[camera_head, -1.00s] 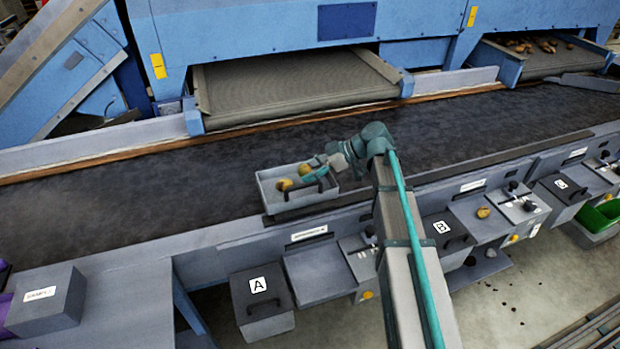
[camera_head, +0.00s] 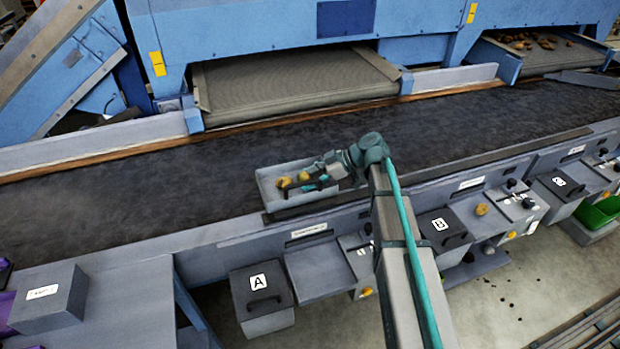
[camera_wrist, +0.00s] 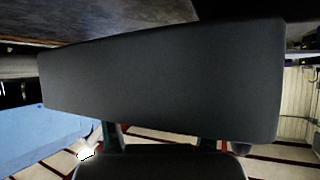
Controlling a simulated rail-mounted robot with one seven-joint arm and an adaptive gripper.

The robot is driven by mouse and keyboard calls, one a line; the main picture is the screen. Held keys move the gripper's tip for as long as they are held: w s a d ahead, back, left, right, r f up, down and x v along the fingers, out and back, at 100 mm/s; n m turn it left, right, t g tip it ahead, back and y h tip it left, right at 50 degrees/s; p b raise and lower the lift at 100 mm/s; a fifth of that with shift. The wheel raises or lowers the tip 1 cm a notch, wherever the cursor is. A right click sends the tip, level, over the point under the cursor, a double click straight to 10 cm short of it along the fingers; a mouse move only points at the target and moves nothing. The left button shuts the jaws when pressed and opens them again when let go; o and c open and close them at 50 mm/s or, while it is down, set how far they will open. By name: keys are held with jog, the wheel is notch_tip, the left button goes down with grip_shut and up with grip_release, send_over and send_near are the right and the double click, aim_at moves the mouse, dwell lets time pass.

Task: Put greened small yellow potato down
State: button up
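One (camera_head: 284,183) lies in the grey open tray (camera_head: 264,192). The other (camera_head: 304,176) is right by the fingertips of my gripper (camera_head: 309,184). Greening cannot be made out on either at this size. My gripper reaches in low from the right over the tray, and its fingers partly hide the tray's inside. Whether they grip the nearer potato is unclear. In the wrist view a large dark grey block fills the middle, and no potato shows there.
The tray stands at the near edge of the dark conveyor belt (camera_head: 120,195), which is otherwise clear nearby. Lidded boxes A (camera_head: 262,305) and B (camera_head: 440,243) hang along the front. Another yellow potato (camera_head: 481,209) lies on the ledge right of B.

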jog(key=shift+r, duration=0.2)
jog(key=b+v, duration=0.3)
jog(key=v, duration=0.9)
